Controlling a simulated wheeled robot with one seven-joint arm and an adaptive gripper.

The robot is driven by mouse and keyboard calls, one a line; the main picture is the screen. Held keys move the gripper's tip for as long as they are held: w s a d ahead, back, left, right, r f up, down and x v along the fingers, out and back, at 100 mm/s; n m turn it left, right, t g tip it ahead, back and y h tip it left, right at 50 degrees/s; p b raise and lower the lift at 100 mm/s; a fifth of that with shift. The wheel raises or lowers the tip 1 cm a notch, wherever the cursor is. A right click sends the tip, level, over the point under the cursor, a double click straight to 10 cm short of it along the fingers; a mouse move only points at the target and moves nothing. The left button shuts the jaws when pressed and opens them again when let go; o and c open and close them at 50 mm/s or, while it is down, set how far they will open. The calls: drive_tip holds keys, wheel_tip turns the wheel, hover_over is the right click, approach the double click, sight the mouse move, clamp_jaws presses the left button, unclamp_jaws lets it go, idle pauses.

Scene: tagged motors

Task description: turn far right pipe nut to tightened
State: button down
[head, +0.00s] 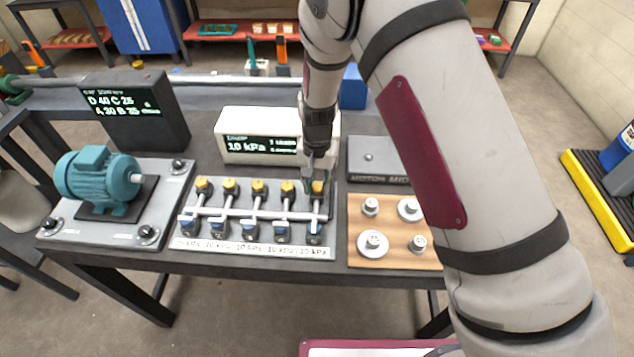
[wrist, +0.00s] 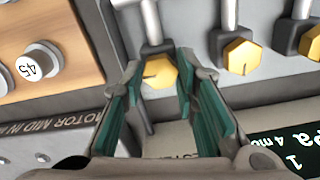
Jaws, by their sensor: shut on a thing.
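The far right pipe nut (head: 318,188) is a yellow hex nut at the back end of the rightmost pipe on the white manifold board (head: 190,246). In the wrist view, the same nut (wrist: 160,71) has a dark line on its face. My gripper (head: 315,180) reaches down on it from above. In the wrist view, the teal-padded fingers of my gripper (wrist: 157,74) stand on either side of this nut and are shut on it. The fingers partly hide its sides. Several like yellow nuts, one of them beside it (wrist: 242,56), sit in a row.
Blue-handled valves (head: 250,232) line the manifold's front. A pressure display (head: 245,146) reading 10 kPa stands behind. A wooden board with numbered weights (head: 372,243) lies to the right, a teal motor (head: 97,181) to the left. My arm covers the right of the bench.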

drive_tip(key=c, duration=1.2)
unclamp_jaws()
drive_tip(key=shift+c, duration=0.2)
wheel_tip(320, 180, up, 12)
drive_tip(key=shift+r, duration=0.1)
wheel_tip(320, 180, up, 9)
hover_over(317, 187)
drive_tip(key=s+d, duration=0.2)
drive_tip(key=d, duration=0.3)
drive_tip(key=s+d+r+n+t+y, duration=0.1)
drive_tip(key=s+d+r+t, duration=0.1)
drive_tip(key=s+d+r, duration=0.65)
drive_tip(key=s+d+r+n+t, duration=0.1)
drive_tip(key=s+d+r, duration=0.2)
drive_tip(key=s, duration=0.4)
drive_tip(key=s+d+r+t+h, duration=0.1)
drive_tip(key=s+d+r+t, duration=0.1)
drive_tip(key=s, duration=0.6)
drive_tip(key=shift+s+d+r+n+t, duration=0.2)
drive_tip(key=shift+d+r+n+t, duration=0.15)
drive_tip(key=shift+d+r, duration=0.55)
